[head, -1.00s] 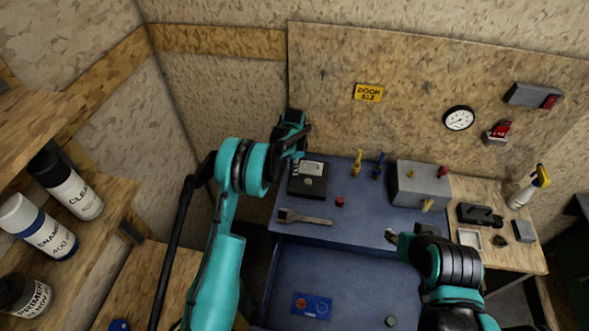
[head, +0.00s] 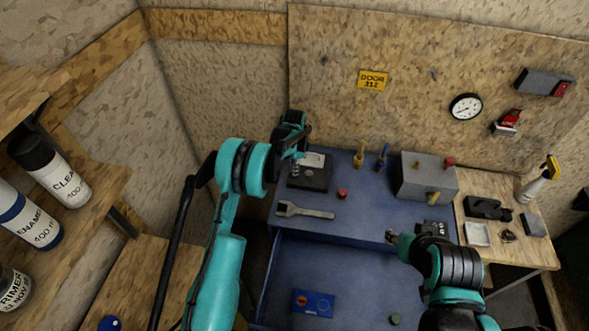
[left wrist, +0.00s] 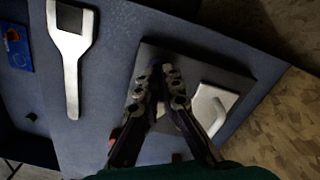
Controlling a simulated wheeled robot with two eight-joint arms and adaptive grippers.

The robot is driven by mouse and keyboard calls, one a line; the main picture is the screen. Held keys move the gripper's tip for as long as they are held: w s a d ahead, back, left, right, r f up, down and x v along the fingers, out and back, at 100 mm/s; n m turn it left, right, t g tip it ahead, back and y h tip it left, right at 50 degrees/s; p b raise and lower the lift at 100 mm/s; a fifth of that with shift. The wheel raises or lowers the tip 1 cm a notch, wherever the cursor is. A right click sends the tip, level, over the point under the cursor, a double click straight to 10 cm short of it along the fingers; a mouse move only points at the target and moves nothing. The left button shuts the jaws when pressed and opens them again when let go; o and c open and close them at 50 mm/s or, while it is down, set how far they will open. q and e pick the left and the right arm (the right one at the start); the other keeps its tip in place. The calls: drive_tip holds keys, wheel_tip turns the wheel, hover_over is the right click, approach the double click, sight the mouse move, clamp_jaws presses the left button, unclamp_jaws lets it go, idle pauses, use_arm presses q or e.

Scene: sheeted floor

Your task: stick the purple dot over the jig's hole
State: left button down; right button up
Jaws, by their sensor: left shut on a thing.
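The dark plate that looks like the jig (head: 316,180) lies at the back left of the blue bench, with a pale piece on it. It also shows in the left wrist view (left wrist: 205,62). Its hole cannot be made out, perhaps hidden behind my fingers. My left gripper (head: 300,152) is over the plate's left back part. In the left wrist view its fingertips (left wrist: 166,72) are close together over the plate. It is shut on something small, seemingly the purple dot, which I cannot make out. My right gripper (head: 391,237) is at the bench's front edge, its jaws unclear.
A wrench (head: 305,211) and a red knob (head: 342,193) lie in front of the plate. A grey box (head: 428,178) stands to the right. Below is an open drawer (head: 350,275) with a blue card (head: 313,303). The bench middle is mostly clear.

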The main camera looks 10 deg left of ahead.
use_arm(q)
drive_tip(key=shift+f, duration=0.1)
idle(0.3)
drive_tip(key=shift+f+b, duration=0.3)
drive_tip(key=shift+b, duration=0.3)
drive_tip(key=shift+b, duration=0.35)
idle(0.4)
drive_tip(key=shift+f+b, duration=0.4)
drive_tip(key=shift+b, duration=0.05)
drive_tip(key=c, duration=1.6)
unclamp_jaws()
drive_tip(key=shift+r, duration=0.1)
